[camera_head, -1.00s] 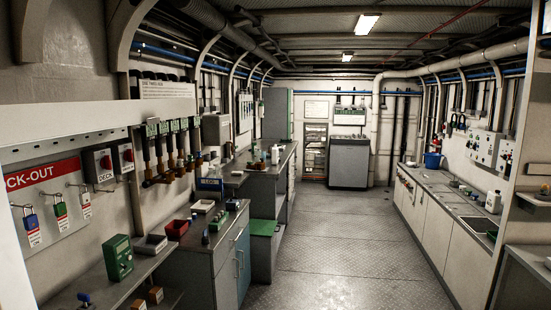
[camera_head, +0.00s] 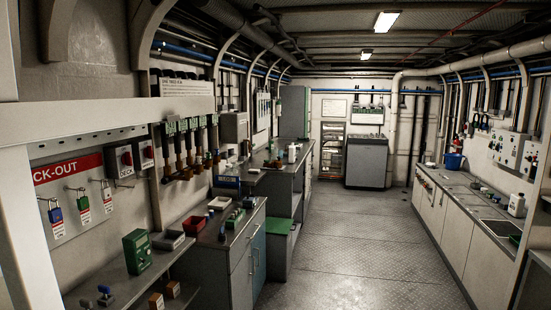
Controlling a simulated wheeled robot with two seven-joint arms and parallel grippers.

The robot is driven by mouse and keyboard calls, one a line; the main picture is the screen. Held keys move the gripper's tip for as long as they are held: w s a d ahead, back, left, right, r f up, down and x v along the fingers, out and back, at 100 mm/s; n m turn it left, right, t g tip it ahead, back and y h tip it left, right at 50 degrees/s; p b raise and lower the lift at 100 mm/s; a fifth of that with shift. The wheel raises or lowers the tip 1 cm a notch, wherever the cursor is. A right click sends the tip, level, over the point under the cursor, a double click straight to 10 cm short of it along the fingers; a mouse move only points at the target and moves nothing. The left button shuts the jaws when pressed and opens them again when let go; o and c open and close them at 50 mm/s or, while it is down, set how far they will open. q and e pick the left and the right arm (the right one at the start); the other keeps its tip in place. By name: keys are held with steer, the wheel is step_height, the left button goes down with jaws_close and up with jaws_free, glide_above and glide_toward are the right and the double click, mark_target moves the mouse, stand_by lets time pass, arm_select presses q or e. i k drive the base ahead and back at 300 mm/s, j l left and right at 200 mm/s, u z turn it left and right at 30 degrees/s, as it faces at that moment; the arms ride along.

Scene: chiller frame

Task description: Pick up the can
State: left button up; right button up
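I cannot make out a can for certain in the head view. A white bottle-like container (camera_head: 292,153) stands on the far part of the left counter, too small to identify. A white jug (camera_head: 516,205) stands on the right counter by the sink. Neither of my grippers is in view.
A blue bucket (camera_head: 453,161) sits on the right counter (camera_head: 465,187). The metal floor (camera_head: 345,245) between the counters is clear. A grey cabinet (camera_head: 366,162) stands at the far end.

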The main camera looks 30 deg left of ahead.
mark_target(292, 149)
steer(key=i+j+u, duration=0.3)
steer(key=i, duration=0.5)
steer(key=i+u, duration=0.3)
steer(key=i, duration=2.1)
steer(key=i+z, duration=0.15)
steer(key=i, duration=0.7)
steer(key=i+j+z, duration=0.15)
steer(key=i, duration=0.65)
steer(key=i+l, duration=0.1)
steer(key=i, duration=0.75)
steer(key=i+l, duration=0.15)
steer(key=i, duration=0.7)
steer(key=j+u, duration=0.05)
